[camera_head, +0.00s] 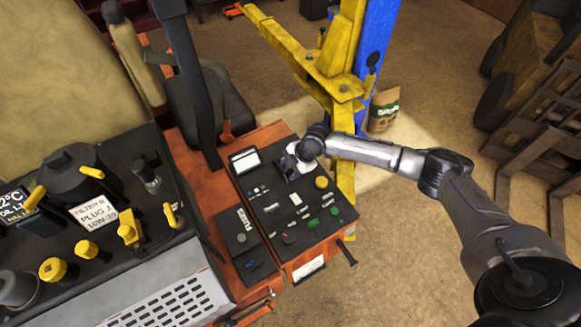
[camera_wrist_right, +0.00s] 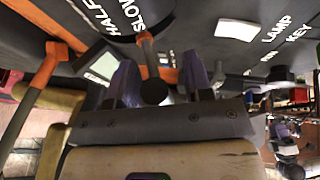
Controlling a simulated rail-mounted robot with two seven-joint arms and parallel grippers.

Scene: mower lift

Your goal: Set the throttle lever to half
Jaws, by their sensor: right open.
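My right gripper (camera_head: 288,168) is over the black control panel (camera_head: 270,215) of the orange mower in the head view. In the right wrist view its two purplish fingers (camera_wrist_right: 160,76) are apart. A short lever with a dark round knob (camera_wrist_right: 153,91) shows between them, with a gap on each side; I take it for the throttle lever. Its stem rises towards the white labels HALF (camera_wrist_right: 104,20) and SLOW (camera_wrist_right: 133,12). Whether a finger touches it I cannot tell. In the head view the gripper hides the lever. My left gripper is not in view.
An engine block (camera_head: 75,215) with yellow caps stands left of the panel. A dark seat and steering column are behind it. A yellow and blue lift post (camera_head: 345,80) rises behind the panel. Small knobs and switches lie close around the gripper.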

